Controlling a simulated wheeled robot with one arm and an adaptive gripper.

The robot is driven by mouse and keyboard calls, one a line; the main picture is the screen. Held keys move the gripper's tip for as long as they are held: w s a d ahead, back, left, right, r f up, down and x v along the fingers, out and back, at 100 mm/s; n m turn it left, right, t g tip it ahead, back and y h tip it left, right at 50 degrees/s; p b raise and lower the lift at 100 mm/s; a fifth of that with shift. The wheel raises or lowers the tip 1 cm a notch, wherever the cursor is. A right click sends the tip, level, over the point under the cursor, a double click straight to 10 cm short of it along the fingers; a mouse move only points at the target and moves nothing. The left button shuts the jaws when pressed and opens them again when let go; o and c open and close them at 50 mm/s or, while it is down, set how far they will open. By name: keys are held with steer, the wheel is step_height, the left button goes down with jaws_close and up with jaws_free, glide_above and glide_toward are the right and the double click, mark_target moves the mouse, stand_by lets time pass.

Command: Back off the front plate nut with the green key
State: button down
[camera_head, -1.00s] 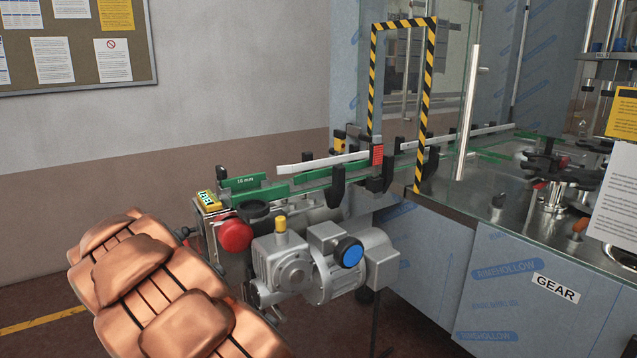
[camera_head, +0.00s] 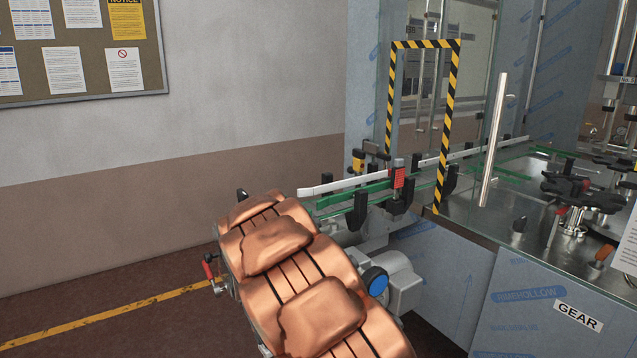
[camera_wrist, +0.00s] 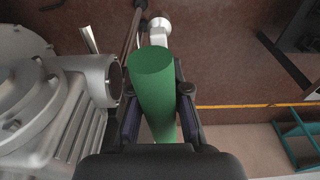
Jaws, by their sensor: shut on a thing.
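In the wrist view the green key (camera_wrist: 154,78) shows as a thick green cylinder with its flat round end towards the upper part of the picture. My gripper (camera_wrist: 160,104) is shut on it, with one dark finger along each side. The key's working end is not visible. I cannot make out the front plate nut in either view. In the head view my copper-coloured arm covers the near end of the conveyor (camera_head: 362,194), and my gripper and the key are hidden there.
A grey motor housing (camera_wrist: 30,95) lies close on the left in the wrist view. A red-handled crank (camera_head: 210,270) shows left of my arm. A striped frame (camera_head: 447,120) and glass guard stand to the right. Open floor (camera_head: 110,290) lies left.

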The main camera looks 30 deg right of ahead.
step_height(320, 180, up, 11)
steer(key=p, duration=0.9)
steer(key=shift+f, duration=0.1)
